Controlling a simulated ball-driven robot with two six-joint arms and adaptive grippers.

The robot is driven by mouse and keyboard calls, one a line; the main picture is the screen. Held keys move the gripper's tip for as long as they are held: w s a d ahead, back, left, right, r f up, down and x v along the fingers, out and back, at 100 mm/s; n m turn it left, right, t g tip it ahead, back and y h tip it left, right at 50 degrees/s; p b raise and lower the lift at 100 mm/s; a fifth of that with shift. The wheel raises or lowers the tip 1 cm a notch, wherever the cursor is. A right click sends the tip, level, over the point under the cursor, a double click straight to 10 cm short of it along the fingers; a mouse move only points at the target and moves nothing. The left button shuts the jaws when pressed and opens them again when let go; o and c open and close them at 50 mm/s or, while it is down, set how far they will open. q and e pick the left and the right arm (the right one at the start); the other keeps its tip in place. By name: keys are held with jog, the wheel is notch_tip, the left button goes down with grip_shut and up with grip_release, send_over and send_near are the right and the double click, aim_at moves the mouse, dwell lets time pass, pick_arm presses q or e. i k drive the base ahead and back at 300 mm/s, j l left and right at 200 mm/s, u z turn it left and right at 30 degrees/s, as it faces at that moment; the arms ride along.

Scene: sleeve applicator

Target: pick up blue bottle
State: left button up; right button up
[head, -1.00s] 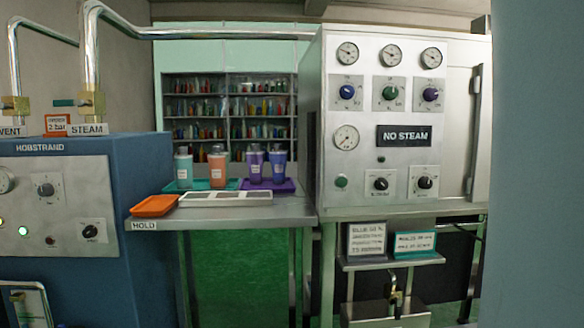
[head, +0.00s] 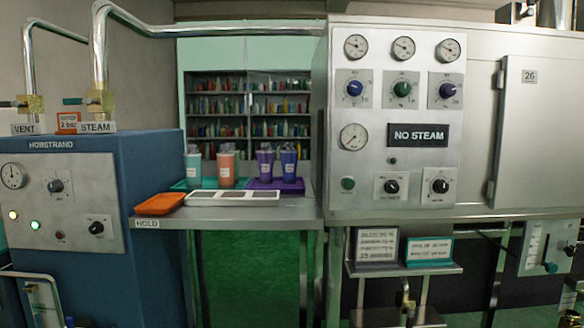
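Bottles with grey caps stand at the back of the metal HOLD table. The rightmost bottle (head: 289,167) is blue-violet and stands on the purple tray (head: 298,186) beside a purple bottle (head: 265,167). A pale teal bottle (head: 193,170) with a white label stands on the teal tray (head: 181,185) at the left, next to a salmon-orange bottle (head: 226,170). The rightmost looks the bluest, but its shade is close to its purple neighbour's. All stand upright. Neither of my grippers is in view.
An orange tray (head: 160,203) and a white framed panel (head: 233,195) lie in front of the bottles on the table (head: 260,213). A blue boiler cabinet (head: 160,240) flanks the left, a steel NO STEAM cabinet (head: 395,180) the right. Green floor (head: 250,270) lies below.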

aim_at(290, 157)
jog(key=i+j+u, duration=0.35)
jog(key=i+j, duration=0.65)
jog(key=i, duration=0.05)
